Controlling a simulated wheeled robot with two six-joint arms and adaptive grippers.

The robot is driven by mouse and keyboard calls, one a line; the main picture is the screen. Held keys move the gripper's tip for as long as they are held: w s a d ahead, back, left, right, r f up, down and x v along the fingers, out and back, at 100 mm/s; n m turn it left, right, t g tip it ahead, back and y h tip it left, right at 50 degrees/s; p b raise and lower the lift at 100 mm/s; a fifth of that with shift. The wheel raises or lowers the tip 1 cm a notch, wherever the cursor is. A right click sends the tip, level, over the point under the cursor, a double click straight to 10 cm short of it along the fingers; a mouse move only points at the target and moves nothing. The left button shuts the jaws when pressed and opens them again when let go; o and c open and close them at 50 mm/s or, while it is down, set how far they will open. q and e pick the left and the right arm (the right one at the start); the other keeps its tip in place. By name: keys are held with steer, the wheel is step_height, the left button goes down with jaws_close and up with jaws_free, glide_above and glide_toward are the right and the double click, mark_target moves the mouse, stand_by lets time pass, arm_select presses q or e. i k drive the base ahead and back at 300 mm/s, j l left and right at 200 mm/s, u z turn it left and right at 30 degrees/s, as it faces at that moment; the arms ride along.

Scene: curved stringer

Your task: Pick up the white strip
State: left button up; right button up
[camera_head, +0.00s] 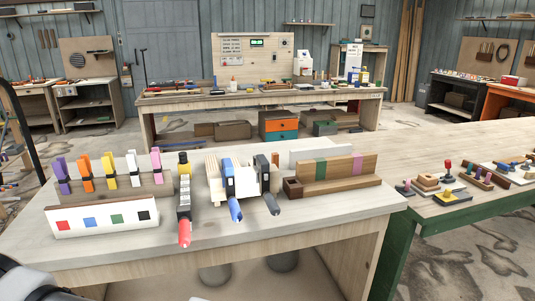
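A plain white strip-like board (308,154) stands on edge at the back right of the near workbench, partly hidden behind a wooden block (337,172) with green and purple bands. A second white board (101,221) with red, blue, green and black squares stands at the front left; I cannot tell which is the white strip of the task. A pale piece (214,186) sits among the bar clamps in the middle. Neither gripper is in view; a grey and white part of mine shows at the bottom left.
Colored spring clamps (108,171) sit on a wooden rack at the left. Bar clamps with red (184,232), blue (235,209) and dark (271,203) handles point toward the bench's front. The near workbench (300,222) is clear at front right. A green-framed table (431,213) with small toys adjoins it.

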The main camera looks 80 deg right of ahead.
mark_target(328, 152)
steer(key=z, duration=3.15)
